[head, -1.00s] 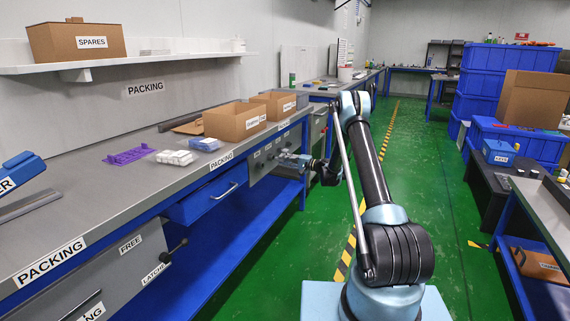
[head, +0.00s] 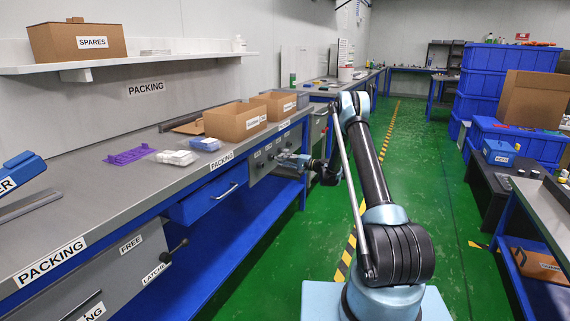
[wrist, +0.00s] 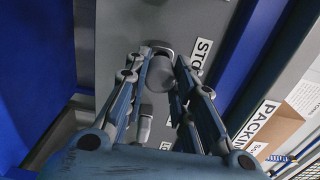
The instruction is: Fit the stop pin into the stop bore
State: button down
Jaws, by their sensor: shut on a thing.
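My gripper (wrist: 161,62) is closed around a grey cylindrical part, which I take to be the stop pin (wrist: 161,78). The pin's far end points at the grey panel (wrist: 225,22), close to a label starting "STO" (wrist: 199,58). The stop bore itself is hidden behind the pin and fingertips, so I cannot tell whether the pin is inside it or only in front of it. In the head view my gripper (head: 287,160) is at the grey panel below the bench edge; the pin is too small to make out there.
Another small grey fitting (wrist: 145,124) sticks out of the panel near the fingers. A blue drawer (head: 207,196) with a handle lies to the left of my gripper. Open boxes (head: 236,121) stand on the bench above. The green floor aisle is clear.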

jog(key=shift+x, duration=1.3)
jog(key=c, duration=1.3)
grip_release()
jog(key=v, duration=1.2)
